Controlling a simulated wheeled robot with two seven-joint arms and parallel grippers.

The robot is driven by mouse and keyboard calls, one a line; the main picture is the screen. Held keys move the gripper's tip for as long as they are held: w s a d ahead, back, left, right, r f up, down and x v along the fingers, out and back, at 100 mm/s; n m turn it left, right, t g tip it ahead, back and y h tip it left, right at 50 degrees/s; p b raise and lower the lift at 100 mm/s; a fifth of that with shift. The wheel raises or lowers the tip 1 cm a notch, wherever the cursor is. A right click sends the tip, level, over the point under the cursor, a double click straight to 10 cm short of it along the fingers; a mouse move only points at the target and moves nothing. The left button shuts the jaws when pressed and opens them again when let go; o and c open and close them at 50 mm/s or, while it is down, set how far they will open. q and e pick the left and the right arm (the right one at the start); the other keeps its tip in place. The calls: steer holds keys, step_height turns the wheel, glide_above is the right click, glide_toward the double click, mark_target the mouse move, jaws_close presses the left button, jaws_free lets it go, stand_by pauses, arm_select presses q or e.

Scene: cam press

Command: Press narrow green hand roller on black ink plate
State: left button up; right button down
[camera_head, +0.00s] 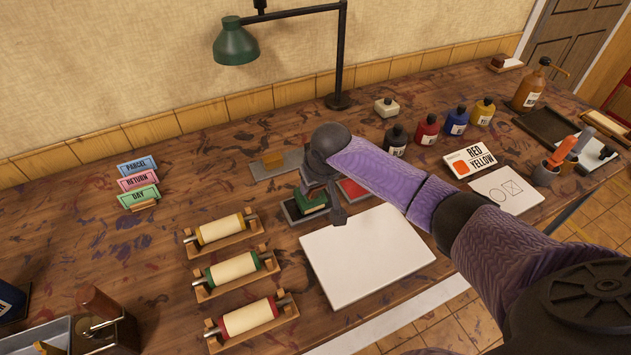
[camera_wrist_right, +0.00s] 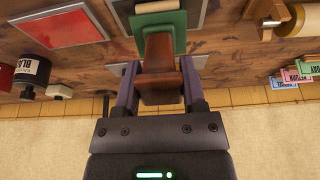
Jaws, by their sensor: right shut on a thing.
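My right gripper (camera_head: 322,182) is shut on the brown wooden handle (camera_wrist_right: 160,72) of the green hand roller (camera_wrist_right: 172,22). In the head view the roller's green part (camera_head: 312,202) shows below my gripper, over a dark-rimmed plate (camera_head: 291,212) that appears to be the black ink plate. In the wrist view a dark plate (camera_wrist_right: 198,14) shows behind the green part. I cannot tell whether roller and plate touch. The red ink plate (camera_head: 352,190) lies just right of it and also shows in the wrist view (camera_wrist_right: 60,26). My left gripper is not in view.
A white board (camera_head: 366,255) lies in front of the plates. Three cradled rollers with yellow (camera_head: 224,230), green (camera_head: 232,267) and red (camera_head: 248,317) ends stand left of it. Ink bottles (camera_head: 427,130) and a lamp (camera_head: 236,42) stand behind. A grey plate (camera_head: 262,172) lies behind the black one.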

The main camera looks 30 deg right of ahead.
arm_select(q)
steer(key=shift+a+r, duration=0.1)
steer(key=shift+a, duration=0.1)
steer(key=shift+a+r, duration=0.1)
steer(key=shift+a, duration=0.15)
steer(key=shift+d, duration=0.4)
arm_select(e)
steer(key=shift+f, duration=0.15)
arm_select(q)
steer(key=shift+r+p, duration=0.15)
steer(key=shift+p, duration=0.15)
arm_select(e)
step_height(320, 180, up, 8)
steer(key=p, duration=0.8)
steer(key=shift+f, duration=0.25)
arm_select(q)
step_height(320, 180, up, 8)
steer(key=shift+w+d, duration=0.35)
arm_select(e)
steer(key=shift+f, duration=0.15)
